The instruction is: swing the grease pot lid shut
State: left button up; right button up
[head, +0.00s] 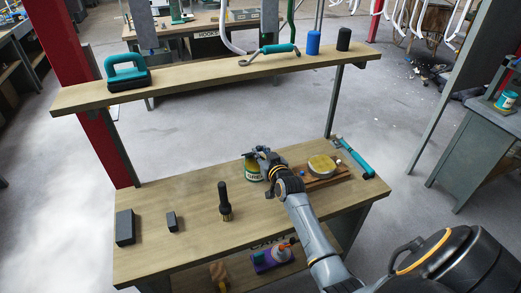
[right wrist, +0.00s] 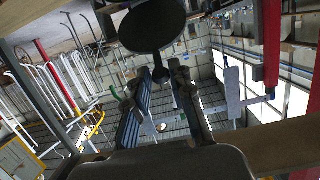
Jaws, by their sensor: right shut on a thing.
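The grease pot (head: 251,170), a small yellow and green tin with a printed label, stands on the workbench left of my right gripper (head: 264,156). The gripper and wrist cover the pot's top and right side in the head view. In the right wrist view a dark round disc, seemingly the pot's lid (right wrist: 152,24), stands out beyond the fingertips. A narrow tab runs from it down between the two fingers. The gripper is shut on this tab. The lid's angle to the pot cannot be told. My left gripper is out of view.
A wooden board with a round yellow-topped piece (head: 322,164) lies right of my wrist, beside a teal-handled tool (head: 354,157). A brush (head: 224,202) and dark blocks (head: 125,227) stand to the left. A shelf (head: 210,77) runs above the bench's back.

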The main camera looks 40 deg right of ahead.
jog(key=shift+s+a+f, duration=0.25)
jog(key=shift+s+f, duration=0.7)
jog(key=shift+f, duration=0.15)
jog(key=shift+s+a+f+b, duration=0.15)
jog(key=shift+s+f+b, duration=0.3)
jog(key=shift+f, duration=0.45)
jog(key=shift+s+a+f+b, duration=0.1)
jog(key=shift+s+f+b, duration=0.3)
jog(key=shift+f, duration=0.5)
jog(key=shift+s+a+f+b, duration=0.1)
jog(key=shift+s+f+b, duration=0.15)
jog(key=shift+f+b, duration=0.55)
jog(key=shift+s+f+b, duration=0.25)
jog(key=shift+f+b, duration=0.1)
jog(key=shift+f, duration=0.8)
jog(key=o, duration=1)
